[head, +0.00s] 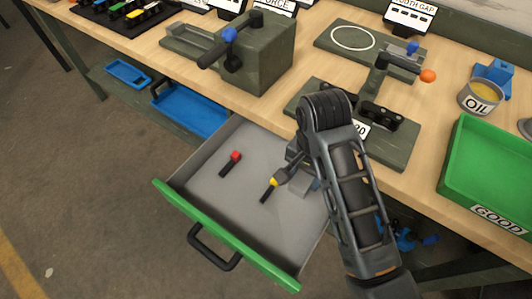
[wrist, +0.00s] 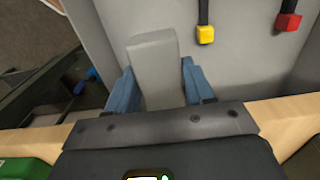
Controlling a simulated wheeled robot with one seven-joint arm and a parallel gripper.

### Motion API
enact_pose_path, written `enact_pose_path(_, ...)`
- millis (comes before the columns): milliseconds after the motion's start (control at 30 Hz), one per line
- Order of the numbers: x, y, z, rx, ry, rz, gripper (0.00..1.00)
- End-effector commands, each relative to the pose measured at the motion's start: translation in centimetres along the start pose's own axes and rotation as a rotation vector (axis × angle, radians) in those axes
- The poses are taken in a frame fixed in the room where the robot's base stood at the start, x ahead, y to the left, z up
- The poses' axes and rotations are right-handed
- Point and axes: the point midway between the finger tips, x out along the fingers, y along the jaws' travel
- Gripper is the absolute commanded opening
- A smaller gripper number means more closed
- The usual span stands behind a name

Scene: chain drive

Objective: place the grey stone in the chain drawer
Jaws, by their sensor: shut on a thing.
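The chain drawer (head: 205,200) is pulled open below the bench, with a grey floor and a green front with a black handle. The grey stone (wrist: 154,62) is a light grey block between the two blue fingers of my gripper (wrist: 154,88) in the wrist view. My gripper is shut on it, over the drawer's inner right part. In the head view the stone (head: 300,186) is partly hidden by my arm. Whether the stone touches the drawer floor I cannot tell.
In the drawer lie a red-ended black tool (head: 231,163) and a yellow-ended black tool (head: 269,190). The yellow end (wrist: 205,34) is right of the stone in the wrist view. A green GOOD tray (head: 480,205) and an OIL tin (head: 480,97) stand on the bench at right.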

Motion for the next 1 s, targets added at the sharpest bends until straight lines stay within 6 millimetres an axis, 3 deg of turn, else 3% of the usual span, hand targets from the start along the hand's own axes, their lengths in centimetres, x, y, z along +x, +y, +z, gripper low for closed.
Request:
enact_pose_path(733,9.2,0.1,0.0,-0.001,-0.002,0.002,0.14)
enact_pose_path(1000,10.0,0.0,0.0,-0.001,0.000,-0.001,0.14)
